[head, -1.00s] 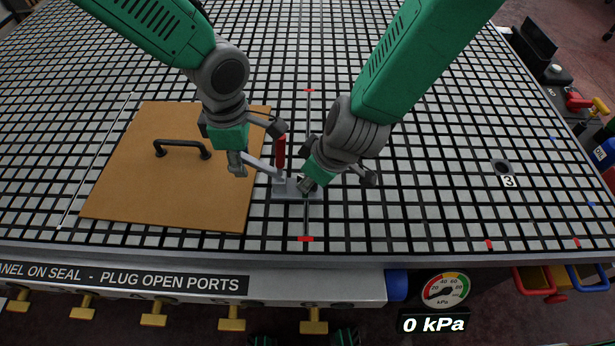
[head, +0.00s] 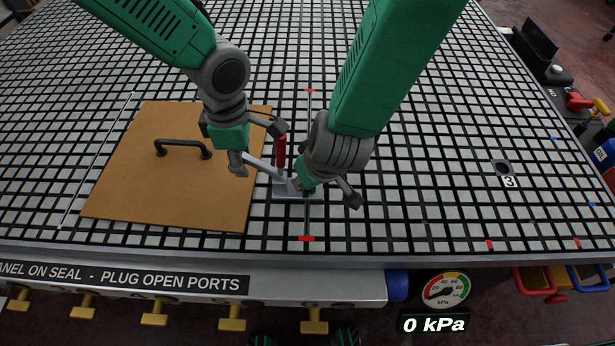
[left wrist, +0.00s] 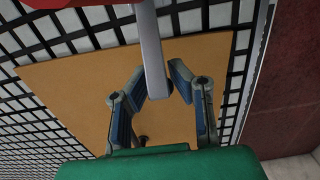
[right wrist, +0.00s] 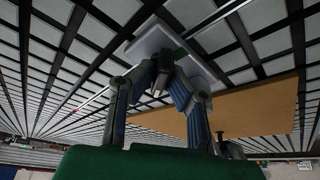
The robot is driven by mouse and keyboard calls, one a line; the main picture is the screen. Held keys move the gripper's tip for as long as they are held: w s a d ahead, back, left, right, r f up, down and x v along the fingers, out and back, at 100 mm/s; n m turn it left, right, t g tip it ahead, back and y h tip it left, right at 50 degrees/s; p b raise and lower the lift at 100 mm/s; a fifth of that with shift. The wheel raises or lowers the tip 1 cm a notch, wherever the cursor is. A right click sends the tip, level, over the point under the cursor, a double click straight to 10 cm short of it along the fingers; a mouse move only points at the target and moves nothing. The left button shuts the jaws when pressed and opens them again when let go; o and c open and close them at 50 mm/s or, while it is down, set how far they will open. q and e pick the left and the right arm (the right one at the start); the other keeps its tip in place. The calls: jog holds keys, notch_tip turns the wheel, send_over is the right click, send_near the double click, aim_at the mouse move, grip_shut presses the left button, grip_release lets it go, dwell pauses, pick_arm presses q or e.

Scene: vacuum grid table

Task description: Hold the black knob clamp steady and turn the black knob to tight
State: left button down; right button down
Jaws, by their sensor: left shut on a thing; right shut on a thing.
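The clamp stands on the grid by the brown panel's right edge. It has a grey base plate (head: 282,192), an upright red handle (head: 281,150) and a grey bar (head: 258,165) reaching left over the panel. My left gripper (head: 241,163) is shut on the bar's outer part; in the left wrist view the bar (left wrist: 151,50) runs between its fingers (left wrist: 160,84). My right gripper (head: 306,189) is low over the base plate's right part. In the right wrist view its fingers (right wrist: 162,74) close on a small dark piece, apparently the black knob, mostly hidden.
The brown panel (head: 120,190) with a black handle (head: 182,144) lies left of the clamp. A thin rail with red ends (head: 307,238) runs beside the clamp. The grid right of my right arm is clear up to a port marked 3 (head: 503,168). The gauge (head: 446,290) reads 0 kPa.

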jog(key=c, duration=1.6)
grip_release()
jog(key=shift+r, duration=0.1)
jog(key=v, duration=1.1)
jog(key=shift+s+r, duration=0.2)
jog(key=shift+r, duration=0.1)
jog(key=shift+d, duration=0.1)
